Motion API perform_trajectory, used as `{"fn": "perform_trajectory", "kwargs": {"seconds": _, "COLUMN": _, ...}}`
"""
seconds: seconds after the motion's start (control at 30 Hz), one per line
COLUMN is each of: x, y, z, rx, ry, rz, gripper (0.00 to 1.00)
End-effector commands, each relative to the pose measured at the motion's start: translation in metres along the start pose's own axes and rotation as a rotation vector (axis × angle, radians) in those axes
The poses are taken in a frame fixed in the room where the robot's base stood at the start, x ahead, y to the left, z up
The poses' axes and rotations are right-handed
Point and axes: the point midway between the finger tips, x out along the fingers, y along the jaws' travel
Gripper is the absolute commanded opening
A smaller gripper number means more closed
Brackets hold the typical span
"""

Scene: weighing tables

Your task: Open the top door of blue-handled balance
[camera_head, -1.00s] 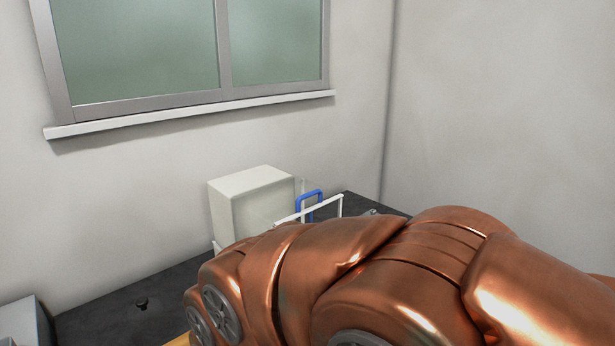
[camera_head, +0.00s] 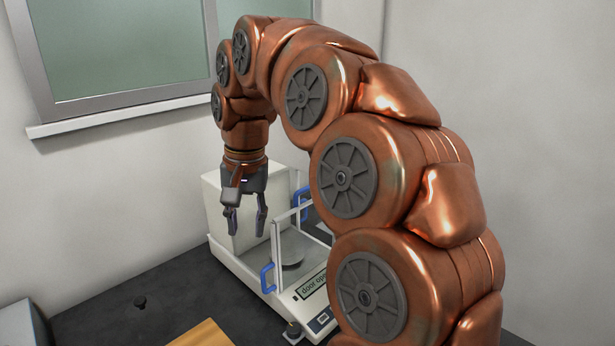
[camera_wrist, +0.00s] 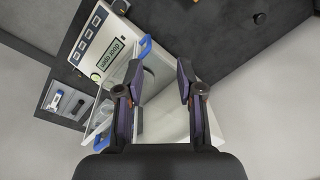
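The balance (camera_head: 240,268) stands on the dark table with a white base, a tall pale back housing and clear panels. Its display reads "door ope…", the rest hidden by my arm. A blue handle (camera_head: 267,278) is on the near left side and another blue handle (camera_head: 301,197) on the far side. Both blue handles also show in the wrist view, one at the upper side (camera_wrist: 145,46). My gripper (camera_head: 246,222) points down, open and empty, above the balance's left side near the housing. I cannot clearly make out the top door.
A small black knob (camera_head: 140,302) and a yellow-brown board (camera_head: 206,334) lie on the table to the left. A grey box (camera_head: 20,325) is at the far left. The wall and window are behind the balance. A tray with small items (camera_wrist: 64,101) shows in the wrist view.

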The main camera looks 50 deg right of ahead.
Motion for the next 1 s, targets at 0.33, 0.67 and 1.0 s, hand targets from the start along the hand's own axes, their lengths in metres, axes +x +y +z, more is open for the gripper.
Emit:
{"fn": "perform_trajectory", "kwargs": {"seconds": 0.33, "x": -0.061, "y": 0.059, "z": -0.101, "rx": 0.473, "ry": 0.054, "rz": -0.061, "gripper": 0.37}}
{"fn": "perform_trajectory", "kwargs": {"seconds": 0.67, "x": -0.085, "y": 0.111, "z": -0.141, "rx": 0.764, "ry": 0.076, "rz": -0.095, "gripper": 0.37}}
{"fn": "perform_trajectory", "kwargs": {"seconds": 1.0, "x": -0.074, "y": 0.117, "z": -0.143, "rx": 0.793, "ry": 0.072, "rz": -0.094, "gripper": 0.37}}
